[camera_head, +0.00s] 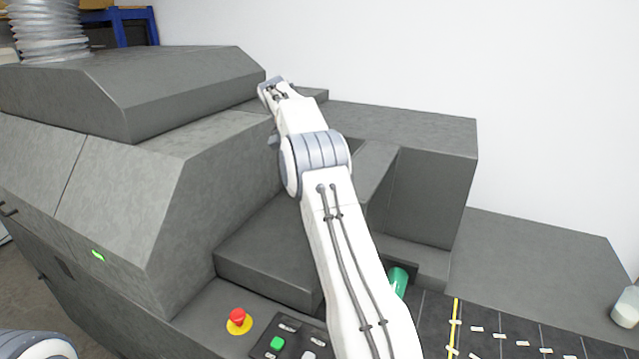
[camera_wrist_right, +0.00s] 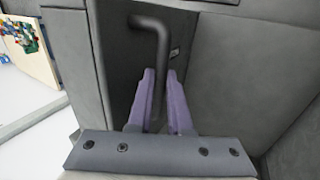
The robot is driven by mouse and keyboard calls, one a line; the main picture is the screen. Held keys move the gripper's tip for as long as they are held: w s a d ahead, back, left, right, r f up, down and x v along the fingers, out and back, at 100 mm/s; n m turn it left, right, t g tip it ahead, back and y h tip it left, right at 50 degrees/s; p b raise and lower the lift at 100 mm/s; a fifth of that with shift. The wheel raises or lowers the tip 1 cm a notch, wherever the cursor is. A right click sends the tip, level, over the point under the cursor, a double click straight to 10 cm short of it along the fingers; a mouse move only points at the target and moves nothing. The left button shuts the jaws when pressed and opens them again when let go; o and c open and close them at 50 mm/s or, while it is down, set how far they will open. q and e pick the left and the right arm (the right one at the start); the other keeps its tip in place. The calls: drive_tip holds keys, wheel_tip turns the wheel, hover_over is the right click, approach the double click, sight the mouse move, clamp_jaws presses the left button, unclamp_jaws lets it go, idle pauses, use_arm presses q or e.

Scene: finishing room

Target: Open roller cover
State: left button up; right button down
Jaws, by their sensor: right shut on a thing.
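In the right wrist view a dark bent bar handle (camera_wrist_right: 162,42) stands on a dark grey panel (camera_wrist_right: 116,50), which looks like the roller cover. My right gripper (camera_wrist_right: 160,76) is shut on this handle, with its straight part between the two purple fingers. In the head view my right arm reaches up and left over the grey machine, and its gripper and the handle are hidden. A green roller (camera_head: 398,282) shows partly beside my forearm, low in a recess. My left gripper is out of view.
A red emergency button (camera_head: 238,317) and a control panel with a green button (camera_head: 277,343) lie near the front. A pale cylinder (camera_head: 626,306) stands at the right edge. A tall grey housing (camera_head: 175,82) with a ribbed duct (camera_head: 48,28) rises at the left.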

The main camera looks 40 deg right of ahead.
drive_tip(key=shift+w+r, duration=0.1)
drive_tip(key=shift+r, duration=0.05)
idle(0.3)
drive_tip(key=c, duration=0.8)
unclamp_jaws()
drive_tip(key=shift+c, duration=0.2)
drive_tip(key=shift+a, duration=0.1)
